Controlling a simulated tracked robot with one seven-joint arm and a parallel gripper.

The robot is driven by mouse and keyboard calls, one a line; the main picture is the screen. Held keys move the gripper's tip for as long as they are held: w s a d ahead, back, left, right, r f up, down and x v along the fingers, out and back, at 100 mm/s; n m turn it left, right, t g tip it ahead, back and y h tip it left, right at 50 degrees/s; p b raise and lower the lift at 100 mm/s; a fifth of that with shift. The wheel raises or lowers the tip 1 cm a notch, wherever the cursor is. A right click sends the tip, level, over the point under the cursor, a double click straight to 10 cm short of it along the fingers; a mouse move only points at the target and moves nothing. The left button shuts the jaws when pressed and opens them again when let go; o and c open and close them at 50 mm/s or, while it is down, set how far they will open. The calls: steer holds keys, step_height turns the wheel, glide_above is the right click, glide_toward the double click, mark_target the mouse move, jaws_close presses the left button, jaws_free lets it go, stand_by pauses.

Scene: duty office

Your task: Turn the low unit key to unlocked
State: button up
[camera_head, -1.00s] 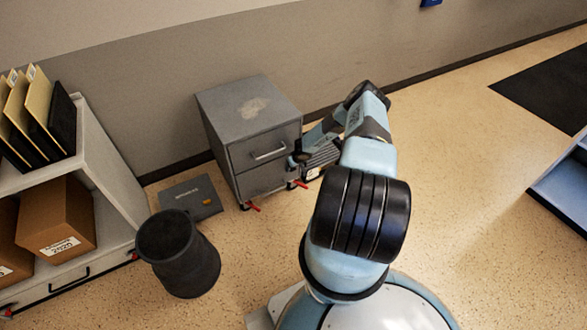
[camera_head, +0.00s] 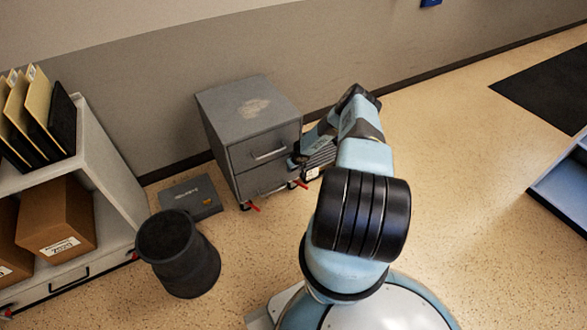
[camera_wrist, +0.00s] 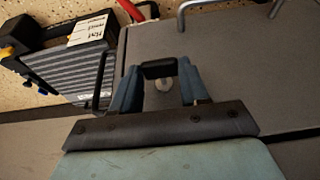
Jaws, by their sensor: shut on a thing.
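The low unit (camera_head: 249,115) is a grey two-drawer cabinet on small casters with red levers, standing against the wall. Its drawer front (camera_wrist: 230,65) fills much of the wrist view, with a bar handle at the top. My gripper (camera_wrist: 160,70) is at the front of the unit, at its right side in the head view. Its blue fingers are closed around the black bow of the key (camera_wrist: 158,69). The key's shaft and any lock markings are hidden or too small to tell.
A grey ribbed device (camera_wrist: 75,70) with a white label stands beside the unit, close to my gripper. A flat dark box (camera_head: 191,197) and a black bin (camera_head: 178,252) are on the floor at left. A shelf with boxes (camera_head: 57,218) is further left.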

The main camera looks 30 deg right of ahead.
steer(key=c, duration=0.3)
steer(key=shift+c, duration=0.2)
steer(key=shift+a+h, duration=0.15)
steer(key=shift+h, duration=0.25)
steer(key=shift+a+f+n+h, duration=0.1)
steer(key=shift+a+n+h, duration=0.15)
steer(key=shift+h, duration=0.45)
steer(key=shift+a+n+h, duration=0.15)
steer(key=shift+a+h, duration=0.05)
steer(key=shift+h, duration=0.5)
steer(key=shift+a+f+n+t+h, duration=0.35)
steer(key=shift+n+h, duration=0.1)
steer(key=shift+h, duration=1.2)
steer(key=shift+a+f+n+t+h, duration=0.3)
steer(key=shift+n+t+h, duration=0.1)
steer(key=shift+h, duration=1.3)
steer(key=shift+a+f+n+t+h, duration=0.35)
steer(key=shift+n+h, duration=0.1)
steer(key=shift+h, duration=1.2)
steer(key=shift+s+f, duration=0.1)
